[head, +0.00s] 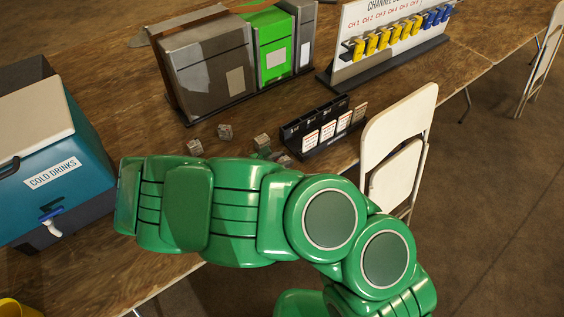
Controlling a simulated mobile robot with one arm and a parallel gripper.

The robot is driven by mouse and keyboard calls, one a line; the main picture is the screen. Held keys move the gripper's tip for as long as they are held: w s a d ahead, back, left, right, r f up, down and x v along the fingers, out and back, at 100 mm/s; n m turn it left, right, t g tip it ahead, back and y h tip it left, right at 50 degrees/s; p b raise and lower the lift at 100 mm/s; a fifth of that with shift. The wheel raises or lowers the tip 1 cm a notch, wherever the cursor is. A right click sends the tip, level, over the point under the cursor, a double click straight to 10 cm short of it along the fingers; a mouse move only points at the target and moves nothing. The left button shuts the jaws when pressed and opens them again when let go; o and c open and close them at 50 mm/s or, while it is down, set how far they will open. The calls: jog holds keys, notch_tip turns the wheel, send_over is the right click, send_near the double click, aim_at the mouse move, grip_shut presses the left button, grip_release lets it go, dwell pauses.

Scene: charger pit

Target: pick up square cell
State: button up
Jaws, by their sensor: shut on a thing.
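Small grey square blocks, which look like the square cells, lie on the brown wooden table (110,75). One block (225,131) is near the grey bin, another (195,147) is just above my green arm, and another (262,141) is farther right. More small pieces (285,160), one greenish, lie close to my arm's upper edge and are partly hidden. I cannot tell which one is the task's cell. My arm crosses the lower middle of the view. My gripper and anything in it are hidden behind the arm.
A black rack with white cards (327,131) stands right of the blocks. Grey (207,75) and green (272,45) bins stand behind. A blue cooler (60,160) is at left. A channel board (390,40) is at the back right, and a white folding chair (398,140) at the table's edge.

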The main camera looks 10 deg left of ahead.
aim_at(282, 160)
jog(key=shift+r, duration=0.4)
notch_tip(282, 160, up, 2)
jog(key=shift+r, duration=0.1)
jog(key=s+d+r, duration=0.2)
jog(key=s+r, duration=0.2)
jog(key=s, duration=0.2)
jog(key=s+d+r, duration=0.3)
jog(key=s+r, duration=0.2)
jog(key=s, duration=0.1)
jog(key=shift+s+d+r, duration=0.25)
jog(key=shift+s+d, duration=0.1)
jog(key=shift+s+r, duration=0.1)
jog(key=shift+r, duration=0.05)
